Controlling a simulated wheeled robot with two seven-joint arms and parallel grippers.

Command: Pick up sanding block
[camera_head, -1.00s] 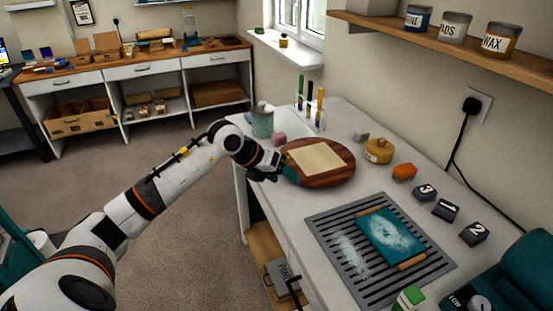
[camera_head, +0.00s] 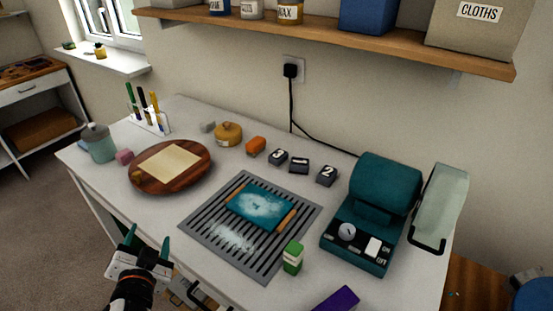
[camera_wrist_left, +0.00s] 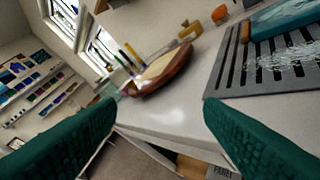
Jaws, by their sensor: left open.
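No block in view is labelled as the sanding block, so I cannot tell which one it is. Small blocks on the white worktop are a pink one (camera_head: 124,156), a grey one (camera_head: 208,126), an orange one (camera_head: 256,146), a green and white one (camera_head: 293,257) and a purple one (camera_head: 336,300). Dark blocks numbered 3 (camera_head: 277,157), 1 (camera_head: 299,165) and 2 (camera_head: 326,175) stand toward the wall. My left gripper (camera_head: 149,240) is open and empty off the worktop's front edge. Its teal fingers frame the left wrist view (camera_wrist_left: 159,108). My right gripper is not in view.
A dusty teal panel (camera_head: 262,208) lies on the grey slatted grille (camera_head: 203,233). A round wooden board (camera_head: 143,184) holds a pale sheet. A teal machine (camera_head: 384,186) stands at the right. A shelf (camera_head: 330,40) overhangs the back.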

